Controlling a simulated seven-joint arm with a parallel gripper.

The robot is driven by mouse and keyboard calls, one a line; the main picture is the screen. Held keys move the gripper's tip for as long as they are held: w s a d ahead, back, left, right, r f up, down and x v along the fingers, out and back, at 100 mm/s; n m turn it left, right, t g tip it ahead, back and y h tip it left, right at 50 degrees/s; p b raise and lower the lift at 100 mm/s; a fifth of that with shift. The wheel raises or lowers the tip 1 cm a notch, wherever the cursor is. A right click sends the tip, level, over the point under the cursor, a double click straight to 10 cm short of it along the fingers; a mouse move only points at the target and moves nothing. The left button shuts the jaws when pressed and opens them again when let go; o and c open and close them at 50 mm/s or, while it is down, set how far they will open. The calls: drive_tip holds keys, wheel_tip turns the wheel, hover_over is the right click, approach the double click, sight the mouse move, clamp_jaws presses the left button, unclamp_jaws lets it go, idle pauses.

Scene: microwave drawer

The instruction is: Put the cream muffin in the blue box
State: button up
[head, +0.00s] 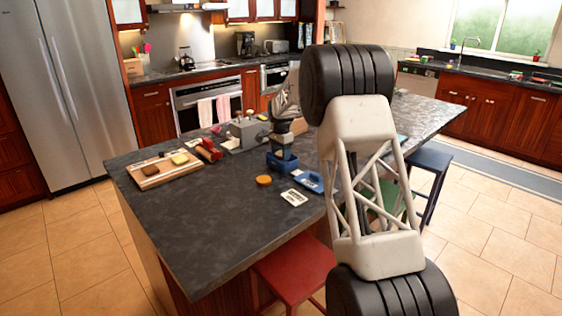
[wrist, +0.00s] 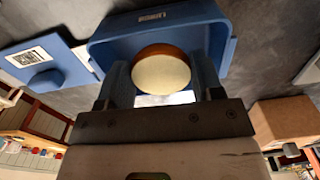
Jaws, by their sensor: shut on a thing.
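The cream muffin (wrist: 161,77), with a pale round top and a brown edge, is between the two fingers of my gripper (wrist: 163,82) in the wrist view. My gripper is shut on it. The blue box (wrist: 222,32) is open and lies just behind the muffin in that view. In the head view, the blue box (head: 274,163) stands on the dark counter, with my gripper (head: 284,151) pointing down over it. The muffin cannot be made out there. I cannot tell whether the muffin touches the box floor.
A blue lid (head: 309,181) lies beside the box, near an orange disc (head: 264,180) and a white label card (head: 294,197). A wooden board (head: 155,178) with food is at left. A grey appliance (head: 247,132) stands behind. The counter's front left is clear.

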sight(281, 154)
drive_tip(key=shift+f, duration=0.1)
drive_tip(key=shift+f, duration=1.8)
drive_tip(key=shift+f, duration=0.1)
drive_tip(key=o, duration=0.9)
drive_tip(key=shift+r, duration=6.15)
